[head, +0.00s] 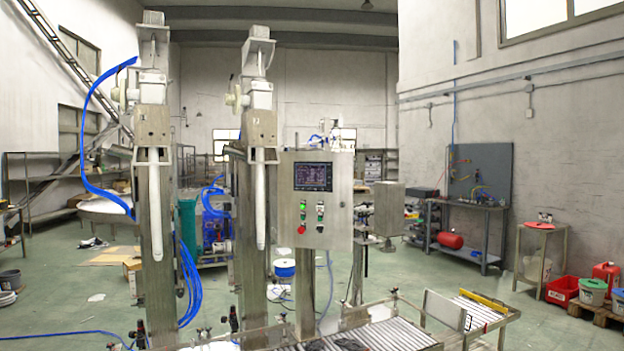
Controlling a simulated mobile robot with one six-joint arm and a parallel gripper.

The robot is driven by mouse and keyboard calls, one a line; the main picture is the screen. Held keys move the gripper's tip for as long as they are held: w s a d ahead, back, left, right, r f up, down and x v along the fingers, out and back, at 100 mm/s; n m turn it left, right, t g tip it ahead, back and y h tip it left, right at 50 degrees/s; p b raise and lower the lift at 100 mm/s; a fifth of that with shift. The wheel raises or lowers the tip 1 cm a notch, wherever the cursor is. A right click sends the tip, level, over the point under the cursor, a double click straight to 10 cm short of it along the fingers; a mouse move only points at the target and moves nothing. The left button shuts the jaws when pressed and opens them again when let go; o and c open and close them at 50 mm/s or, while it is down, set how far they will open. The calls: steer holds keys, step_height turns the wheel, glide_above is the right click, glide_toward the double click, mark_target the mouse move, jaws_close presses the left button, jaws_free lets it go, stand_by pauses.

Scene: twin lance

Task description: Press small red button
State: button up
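A steel control box (338,215) stands on a post right of the middle in the head view. It has a dark screen (313,177) at the top and small controls below. The left column of controls has a green light or button (303,205) at the top and a red button (301,229) at the bottom. A small control between them is too small to make out clearly. The right column has a greenish control (320,207) and dark ones below it. My gripper is not in view, and nothing covers the front of the box.
Two tall steel lance columns (154,220) (250,280) stand left of the box. A roller conveyor (390,337) runs below and in front of it. A workbench (470,235) and buckets (592,291) are at the right. Green floor is open between the conveyor and workbench.

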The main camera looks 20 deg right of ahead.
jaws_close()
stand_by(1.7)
